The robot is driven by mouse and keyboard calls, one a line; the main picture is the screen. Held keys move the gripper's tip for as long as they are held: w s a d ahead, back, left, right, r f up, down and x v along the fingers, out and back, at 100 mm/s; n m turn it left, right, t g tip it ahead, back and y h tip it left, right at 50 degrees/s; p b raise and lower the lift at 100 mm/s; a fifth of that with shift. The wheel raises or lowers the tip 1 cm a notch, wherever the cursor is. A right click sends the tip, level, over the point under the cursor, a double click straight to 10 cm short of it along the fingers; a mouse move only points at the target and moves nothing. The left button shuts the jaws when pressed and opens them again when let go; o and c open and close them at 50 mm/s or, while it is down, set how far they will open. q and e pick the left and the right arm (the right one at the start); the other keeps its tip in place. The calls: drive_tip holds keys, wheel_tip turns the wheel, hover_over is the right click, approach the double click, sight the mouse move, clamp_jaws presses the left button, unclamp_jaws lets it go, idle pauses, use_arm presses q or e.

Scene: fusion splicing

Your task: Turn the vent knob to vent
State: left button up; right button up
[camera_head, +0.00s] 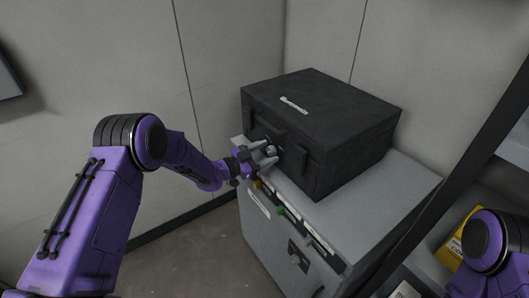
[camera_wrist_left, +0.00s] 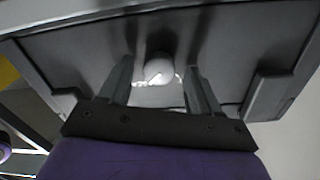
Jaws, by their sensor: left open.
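A black hard case (camera_head: 325,120) stands on a grey cabinet. A round pale vent knob (camera_wrist_left: 160,68) sits on the case's front face, and it also shows small in the head view (camera_head: 270,151). My left gripper (camera_head: 268,156) is open in front of the case. In the left wrist view its two fingers (camera_wrist_left: 160,75) stand on either side of the knob, with a gap on each side. I cannot tell the marks around the knob. My right gripper is not in view; only part of my right arm shows at the lower right.
The grey cabinet (camera_head: 262,222) has small coloured items along its front top edge and a latch (camera_head: 298,256) on its front. Two dark latches flank the knob on the case. A dark post (camera_head: 470,165) and a yellow item (camera_head: 458,236) are at the right.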

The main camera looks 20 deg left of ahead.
use_arm(q)
drive_tip(key=c, duration=1)
drive_tip(key=shift+c, duration=0.2)
drive_tip(key=shift+n, duration=0.4)
drive_tip(key=n, duration=0.2)
drive_tip(key=shift+n+b, duration=0.3)
drive_tip(key=shift+n, duration=0.1)
drive_tip(key=n, duration=0.4)
drive_tip(key=shift+n, duration=0.3)
drive_tip(key=n, duration=0.4)
drive_tip(key=shift+n, duration=0.3)
drive_tip(key=n+p, duration=0.1)
drive_tip(key=n, duration=0.4)
drive_tip(key=shift+f+t, duration=0.1)
drive_tip(key=shift+t, duration=0.2)
drive_tip(key=shift+n, duration=0.4)
